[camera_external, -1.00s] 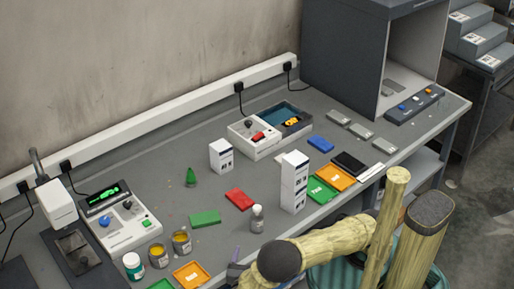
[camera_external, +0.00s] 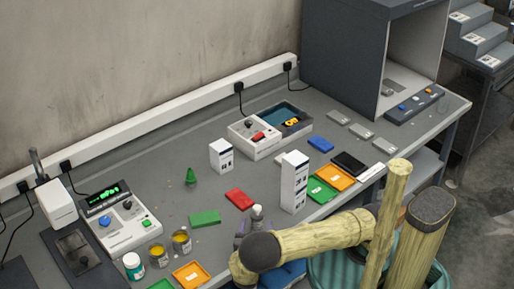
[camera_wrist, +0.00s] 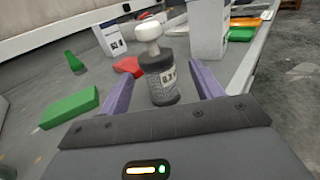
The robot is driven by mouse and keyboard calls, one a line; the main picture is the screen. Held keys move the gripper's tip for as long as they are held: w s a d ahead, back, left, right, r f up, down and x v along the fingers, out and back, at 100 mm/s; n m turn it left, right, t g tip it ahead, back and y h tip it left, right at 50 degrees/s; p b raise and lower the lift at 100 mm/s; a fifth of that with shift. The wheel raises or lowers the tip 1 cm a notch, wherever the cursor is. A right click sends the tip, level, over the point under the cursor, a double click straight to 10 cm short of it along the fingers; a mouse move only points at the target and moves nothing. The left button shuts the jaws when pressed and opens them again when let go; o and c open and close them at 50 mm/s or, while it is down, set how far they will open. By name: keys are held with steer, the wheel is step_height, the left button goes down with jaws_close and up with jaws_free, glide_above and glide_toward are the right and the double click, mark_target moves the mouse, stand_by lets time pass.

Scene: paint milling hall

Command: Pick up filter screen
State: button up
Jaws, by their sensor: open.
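A red block (camera_external: 239,199) and a green block (camera_external: 205,217) lie close by. A tall white box (camera_external: 294,184) stands to the right. Yellow paint jars (camera_external: 181,241) and an orange tray (camera_external: 191,275) are to the left.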

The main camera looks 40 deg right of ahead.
mark_target(258, 216)
steer(key=shift+d, duration=0.1)
steer(key=x, duration=0.1)
steer(key=p+x, duration=0.1)
steer(key=x, duration=0.3)
steer(key=shift+w+f, duration=0.15)
steer(key=shift+f, duration=0.1)
stand_by(0.4)
steer(key=c, duration=1.2)
step_height(258, 216, up, 10)
steer(key=shift+r, duration=0.1)
